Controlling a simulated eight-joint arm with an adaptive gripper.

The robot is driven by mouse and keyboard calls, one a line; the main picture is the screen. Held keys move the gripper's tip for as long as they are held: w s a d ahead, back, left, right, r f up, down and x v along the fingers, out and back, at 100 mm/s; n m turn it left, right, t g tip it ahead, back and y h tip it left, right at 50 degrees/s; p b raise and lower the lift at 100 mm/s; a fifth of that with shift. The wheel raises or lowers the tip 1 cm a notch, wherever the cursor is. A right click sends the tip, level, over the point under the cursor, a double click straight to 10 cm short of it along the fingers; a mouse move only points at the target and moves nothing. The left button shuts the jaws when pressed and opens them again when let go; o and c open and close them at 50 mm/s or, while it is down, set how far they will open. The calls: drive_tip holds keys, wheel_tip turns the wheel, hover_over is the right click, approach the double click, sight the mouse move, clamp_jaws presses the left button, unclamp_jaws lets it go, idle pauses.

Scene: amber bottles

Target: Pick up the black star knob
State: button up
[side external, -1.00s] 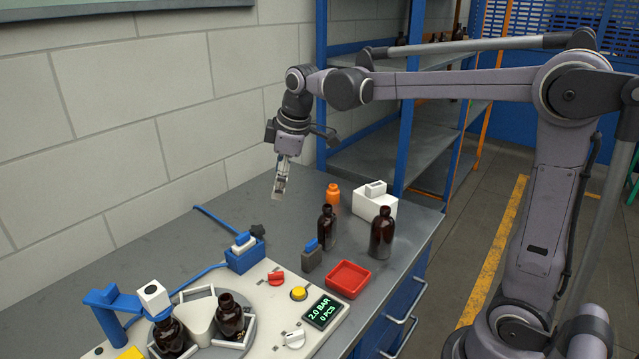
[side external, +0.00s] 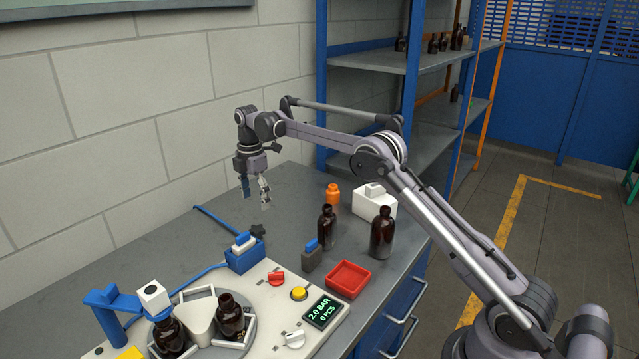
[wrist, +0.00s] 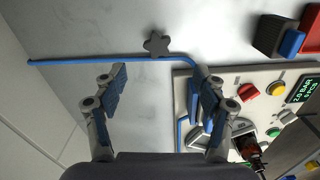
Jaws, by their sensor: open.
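The black star knob (side external: 258,230) lies on the grey bench behind a blue block. In the wrist view the star knob (wrist: 157,43) shows its star outline, beside the blue hose and ahead of the fingers. My gripper (side external: 256,198) is open and empty, pointing down above the bench, higher than the knob and a little behind it in the side view. In the wrist view the two blue-padded fingers of my gripper (wrist: 163,88) stand well apart with bare bench between them. Nothing touches the knob except perhaps the hose; I cannot tell.
The blue block with a white top (side external: 245,252) stands close in front of the knob. A machine panel (side external: 268,330) with knobs and a display is at the front. Brown bottles (side external: 382,238), an orange bottle (side external: 333,197), and a red tray (side external: 348,279) are to the right.

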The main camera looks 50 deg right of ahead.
hover_over(257, 229)
drive_tip(key=f, duration=0.6)
drive_tip(key=shift+d, duration=0.25)
drive_tip(key=shift+w+a+f, duration=0.1)
drive_tip(key=shift+a+f, duration=0.05)
drive_tip(key=shift+f, duration=1.2)
drive_tip(key=shift+a+f, duration=0.1)
drive_tip(key=shift+f, duration=1.2)
drive_tip(key=c, duration=1.2)
